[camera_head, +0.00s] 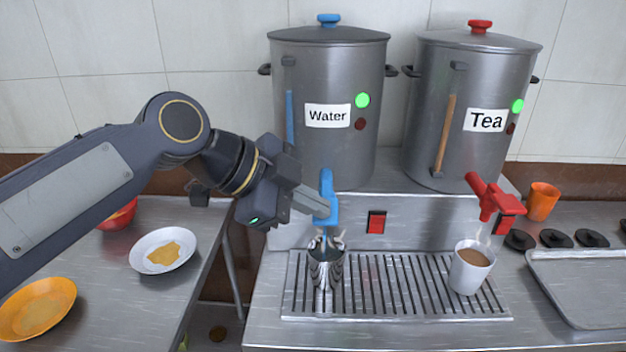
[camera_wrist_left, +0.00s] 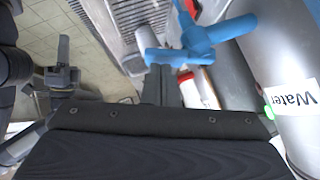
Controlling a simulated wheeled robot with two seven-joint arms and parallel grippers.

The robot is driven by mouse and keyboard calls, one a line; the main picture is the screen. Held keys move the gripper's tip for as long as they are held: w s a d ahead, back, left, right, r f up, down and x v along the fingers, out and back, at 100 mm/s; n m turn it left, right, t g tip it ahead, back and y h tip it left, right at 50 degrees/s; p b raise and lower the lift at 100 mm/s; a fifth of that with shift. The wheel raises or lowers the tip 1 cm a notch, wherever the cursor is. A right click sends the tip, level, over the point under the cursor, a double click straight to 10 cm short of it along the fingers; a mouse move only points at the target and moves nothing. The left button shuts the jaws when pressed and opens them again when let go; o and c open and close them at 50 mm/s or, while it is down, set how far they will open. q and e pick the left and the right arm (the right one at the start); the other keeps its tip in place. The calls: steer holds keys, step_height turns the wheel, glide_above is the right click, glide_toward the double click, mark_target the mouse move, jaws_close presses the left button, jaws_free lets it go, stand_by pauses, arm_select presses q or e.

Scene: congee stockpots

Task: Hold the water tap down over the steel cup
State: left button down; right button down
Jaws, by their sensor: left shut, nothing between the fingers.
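The blue water tap (camera_head: 326,200) sits at the front below the steel pot labelled Water (camera_head: 327,80). In the left wrist view the blue tap (camera_wrist_left: 200,38) shows just beyond the finger ends. The cup's inside is mostly hidden.
A pot labelled Tea (camera_head: 470,100) with a red tap (camera_head: 490,198) stands to the right. A white cup of brown drink (camera_head: 471,268) is on the drip grate (camera_head: 400,285). An orange cup (camera_head: 542,201) and a metal tray (camera_head: 585,285) are further right. Plates lie on the left table.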

arm_select(q)
steer(key=shift+r, duration=0.1)
stand_by(0.3)
steer(key=shift+r+p, duration=0.55)
steer(key=shift+r, duration=0.15)
arm_select(e)
steer(key=shift+r, duration=0.55)
